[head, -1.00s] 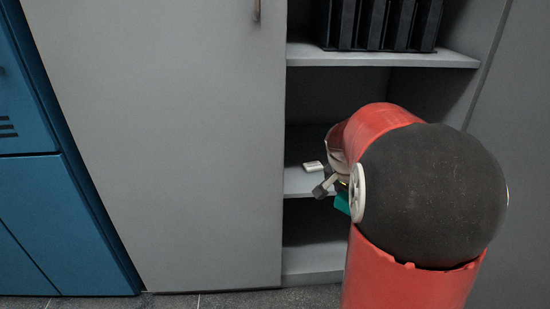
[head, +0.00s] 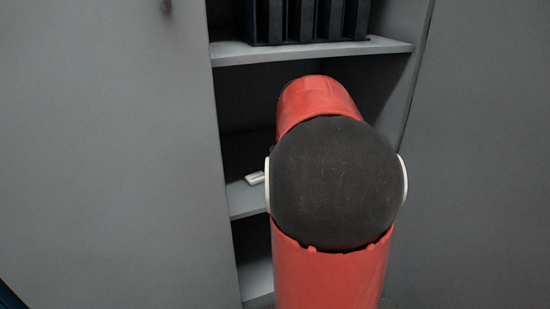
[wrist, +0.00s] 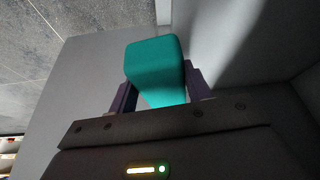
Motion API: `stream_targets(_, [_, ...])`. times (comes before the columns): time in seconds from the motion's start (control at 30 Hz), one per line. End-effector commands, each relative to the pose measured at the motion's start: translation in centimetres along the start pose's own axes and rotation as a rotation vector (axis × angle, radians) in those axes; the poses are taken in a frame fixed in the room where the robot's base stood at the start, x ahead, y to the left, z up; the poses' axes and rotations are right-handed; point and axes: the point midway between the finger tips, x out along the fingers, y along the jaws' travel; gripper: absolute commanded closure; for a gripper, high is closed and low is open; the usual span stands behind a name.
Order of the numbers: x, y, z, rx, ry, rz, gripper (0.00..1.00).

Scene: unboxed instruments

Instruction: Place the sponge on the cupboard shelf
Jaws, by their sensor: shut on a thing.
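The sponge is a teal block (wrist: 155,65) in the wrist view, held between the two fingers of my gripper (wrist: 158,88). My gripper is shut on it, and its far end sticks out past the fingertips. Pale grey surfaces lie behind and beside the sponge; I cannot tell whether it touches any of them. In the head view the cupboard shelf (head: 246,200) shows left of my arm, at middle height in the open cupboard. My red and black arm hides my gripper, the sponge and most of that shelf there.
A small white object (head: 255,178) lies on the middle shelf, just left of my arm. A black slotted rack (head: 305,20) stands on the upper shelf (head: 310,50). A grey door panel (head: 110,160) closes off the left side. Grey floor (wrist: 35,45) shows in the wrist view.

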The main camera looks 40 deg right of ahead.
Motion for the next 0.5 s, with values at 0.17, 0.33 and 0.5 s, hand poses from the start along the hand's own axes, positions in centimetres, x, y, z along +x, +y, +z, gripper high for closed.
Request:
stream_targets(0.17, [0.4, -5.0, -0.8, -0.002, 0.004, 0.004, 0.72])
stream_targets(0.33, [0.7, -9.6, -1.4, -0.002, 0.003, 0.002, 0.72])
stream_targets(0.5, [0.9, -13.6, -2.0, -0.003, 0.002, 0.002, 0.72])
